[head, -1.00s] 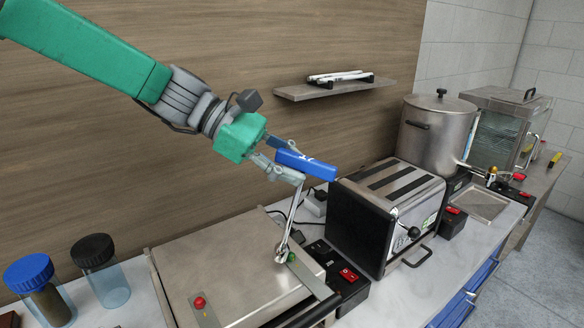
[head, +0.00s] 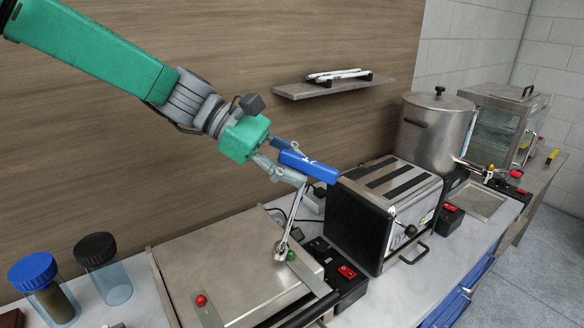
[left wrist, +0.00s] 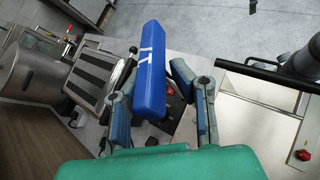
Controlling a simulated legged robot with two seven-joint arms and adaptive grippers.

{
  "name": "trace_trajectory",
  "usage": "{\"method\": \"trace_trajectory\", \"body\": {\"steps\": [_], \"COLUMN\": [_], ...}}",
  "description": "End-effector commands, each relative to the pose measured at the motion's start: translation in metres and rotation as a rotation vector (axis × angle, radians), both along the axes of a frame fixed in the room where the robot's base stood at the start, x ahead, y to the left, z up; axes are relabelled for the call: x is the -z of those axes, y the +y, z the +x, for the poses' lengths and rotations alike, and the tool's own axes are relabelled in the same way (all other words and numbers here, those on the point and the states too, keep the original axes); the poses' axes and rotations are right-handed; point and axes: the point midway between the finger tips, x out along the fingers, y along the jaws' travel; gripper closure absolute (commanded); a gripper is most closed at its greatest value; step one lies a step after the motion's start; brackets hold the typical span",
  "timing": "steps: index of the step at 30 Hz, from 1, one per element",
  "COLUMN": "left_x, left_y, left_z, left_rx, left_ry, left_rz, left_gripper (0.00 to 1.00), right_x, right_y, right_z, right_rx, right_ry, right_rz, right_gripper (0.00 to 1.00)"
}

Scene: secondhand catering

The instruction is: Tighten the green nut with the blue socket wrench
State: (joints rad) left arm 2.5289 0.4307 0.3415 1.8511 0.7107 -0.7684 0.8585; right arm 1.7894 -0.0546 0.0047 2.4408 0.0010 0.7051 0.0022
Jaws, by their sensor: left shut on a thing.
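My left gripper (head: 290,161) is shut on the blue handle of the socket wrench (head: 310,167). In the left wrist view, the blue handle (left wrist: 151,70) with a white mark lies between the two fingers (left wrist: 155,108). The wrench's steel shaft slants down from the gripper to a ring-like end close to the green nut (head: 291,256). The nut sits on a metal strip at the right side of the steel appliance lid. The ring end looks just left of the nut; I cannot tell whether they touch. My right gripper is not in view.
A red nut (head: 201,300) sits on the lid (head: 235,270) at its front left. A toaster (head: 385,205) stands close right of the wrench, with a large pot (head: 438,133) behind. Two jars (head: 45,285) stand at left. A wall shelf (head: 335,88) is above.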

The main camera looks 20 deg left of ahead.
Motion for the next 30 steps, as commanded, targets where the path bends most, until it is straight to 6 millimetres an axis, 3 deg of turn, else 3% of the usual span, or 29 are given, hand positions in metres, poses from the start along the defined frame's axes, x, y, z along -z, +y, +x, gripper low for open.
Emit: {"method": "trace_trajectory", "body": {"steps": [16, 30], "left_x": [0.006, 0.006], "left_y": [-0.013, -0.012], "left_z": [0.009, 0.010], "left_rx": [0.000, -0.014], "left_ry": [-0.002, -0.003], "left_rz": [-0.001, -0.001], "left_gripper": [1.00, 1.00], "right_x": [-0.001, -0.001], "right_y": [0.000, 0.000], "right_z": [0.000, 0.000], "right_rx": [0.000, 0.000], "right_ry": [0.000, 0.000], "right_rz": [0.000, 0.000], "right_gripper": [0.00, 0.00]}}
